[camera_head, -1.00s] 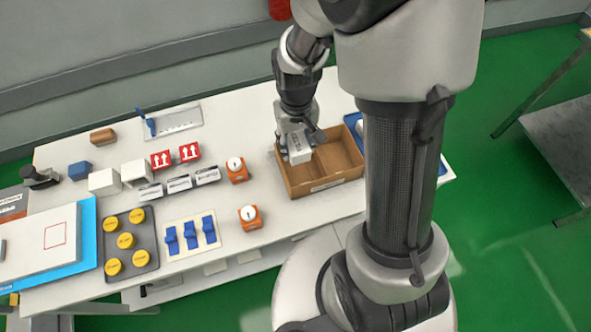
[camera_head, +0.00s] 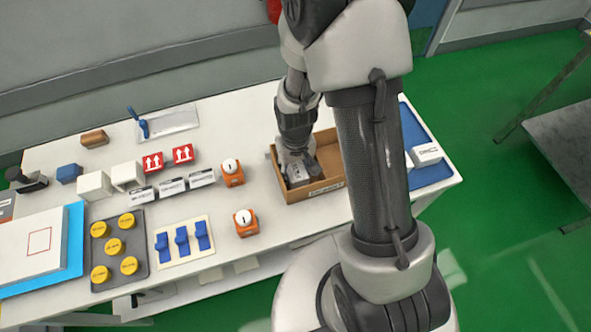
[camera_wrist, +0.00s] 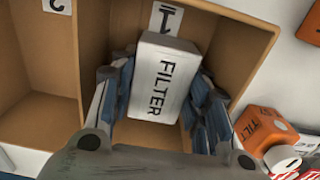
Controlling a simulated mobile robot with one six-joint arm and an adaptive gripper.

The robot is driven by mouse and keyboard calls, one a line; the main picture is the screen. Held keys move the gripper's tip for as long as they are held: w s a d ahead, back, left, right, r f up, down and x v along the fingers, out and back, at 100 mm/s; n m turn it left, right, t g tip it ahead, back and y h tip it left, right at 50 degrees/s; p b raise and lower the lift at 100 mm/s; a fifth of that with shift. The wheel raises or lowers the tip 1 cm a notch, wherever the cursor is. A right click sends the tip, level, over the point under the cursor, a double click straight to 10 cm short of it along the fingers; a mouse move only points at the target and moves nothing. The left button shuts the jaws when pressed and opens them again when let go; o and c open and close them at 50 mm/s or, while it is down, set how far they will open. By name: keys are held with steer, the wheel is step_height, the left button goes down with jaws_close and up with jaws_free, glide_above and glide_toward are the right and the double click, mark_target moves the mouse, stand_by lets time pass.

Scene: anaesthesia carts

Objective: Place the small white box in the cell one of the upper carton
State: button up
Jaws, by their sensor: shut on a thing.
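The small white box (camera_wrist: 160,82), marked FILTER, is between the two fingers of my gripper (camera_wrist: 163,98) in the wrist view. My gripper is shut on it. The brown carton (camera_head: 322,192) sits on the table under my gripper. In the wrist view, the carton (camera_wrist: 247,45) has a divider, with a label 1 (camera_wrist: 168,18) on the wall of the cell where the box is and a label 2 (camera_wrist: 57,5) in the other. The box is low inside cell one; whether it touches the floor I cannot tell. In the head view the box (camera_head: 298,176) is partly hidden by my gripper.
Orange blocks (camera_head: 232,174) with white discs stand left of the carton. A blue tray (camera_head: 432,175) with another white box (camera_head: 426,154) lies to the right, partly behind my arm. Red and white boxes and several yellow-topped items fill the table's left.

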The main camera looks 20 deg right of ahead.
steer(key=shift+f, duration=0.15)
steer(key=o, duration=1.1)
step_height(320, 180, up, 12)
steer(key=p, duration=0.4)
step_height(320, 180, up, 13)
steer(key=t, duration=0.2)
glide_above(296, 169)
steer(key=s, duration=0.3)
steer(key=s+r+t, duration=0.1)
steer(key=s+r, duration=0.2)
steer(key=s, duration=0.1)
steer(key=s+r, duration=0.3)
steer(key=s, duration=0.1)
steer(key=s+r+t, duration=0.1)
steer(key=s+r, duration=0.3)
steer(key=shift+r+t, duration=0.1)
steer(key=shift+t, duration=0.2)
